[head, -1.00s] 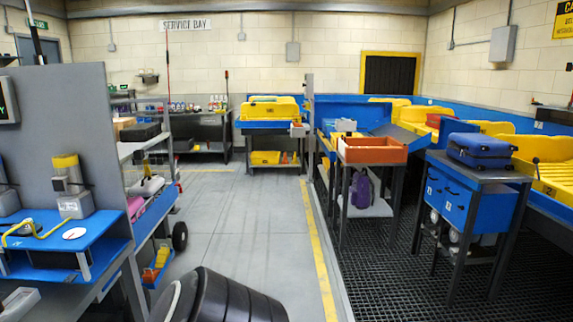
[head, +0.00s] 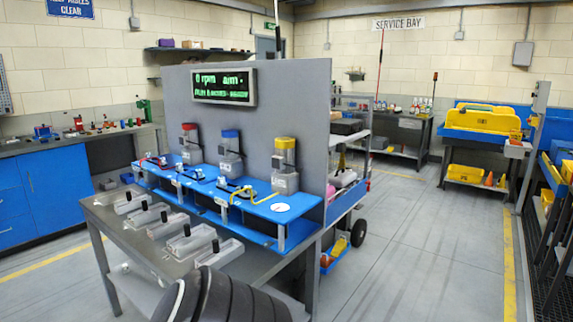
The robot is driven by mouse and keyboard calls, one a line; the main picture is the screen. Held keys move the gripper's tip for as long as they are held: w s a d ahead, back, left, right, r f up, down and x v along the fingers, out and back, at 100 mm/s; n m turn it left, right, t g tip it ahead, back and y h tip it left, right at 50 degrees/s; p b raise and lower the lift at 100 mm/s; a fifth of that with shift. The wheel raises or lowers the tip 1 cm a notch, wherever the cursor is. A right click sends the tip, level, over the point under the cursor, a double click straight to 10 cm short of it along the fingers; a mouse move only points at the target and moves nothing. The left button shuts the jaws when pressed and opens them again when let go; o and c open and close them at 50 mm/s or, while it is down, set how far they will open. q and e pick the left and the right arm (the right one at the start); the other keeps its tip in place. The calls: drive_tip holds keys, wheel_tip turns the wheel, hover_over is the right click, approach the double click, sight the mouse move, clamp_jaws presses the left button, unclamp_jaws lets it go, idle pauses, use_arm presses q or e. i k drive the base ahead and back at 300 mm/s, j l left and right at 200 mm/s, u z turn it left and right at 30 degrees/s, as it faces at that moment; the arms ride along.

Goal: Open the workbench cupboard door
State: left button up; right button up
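The workbench (head: 85,138) stands along the wall at the far left, with a grey top. Blue cupboard fronts are under it. The blue door (head: 58,182) nearest the open bay is shut, with a small upright handle (head: 31,184) near its left edge. Further blue fronts (head: 8,190) lie to its left, cut by the picture edge. Neither of my grippers is in view. A dark ribbed part at the bottom seems to be mine.
A grey table (head: 130,232) with a blue rack, several levers and a display panel (head: 224,87) stands between me and the workbench. Free floor (head: 75,265) shows before the cupboard, and an aisle (head: 410,240) opens on the right.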

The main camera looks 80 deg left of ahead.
sight(55, 180)
drive_tip(key=u, duration=4.05)
drive_tip(key=i+j+u, duration=0.2)
drive_tip(key=i, duration=0.25)
drive_tip(key=i+j+u, duration=0.25)
drive_tip(key=i, duration=3.7)
drive_tip(key=l+z, duration=0.05)
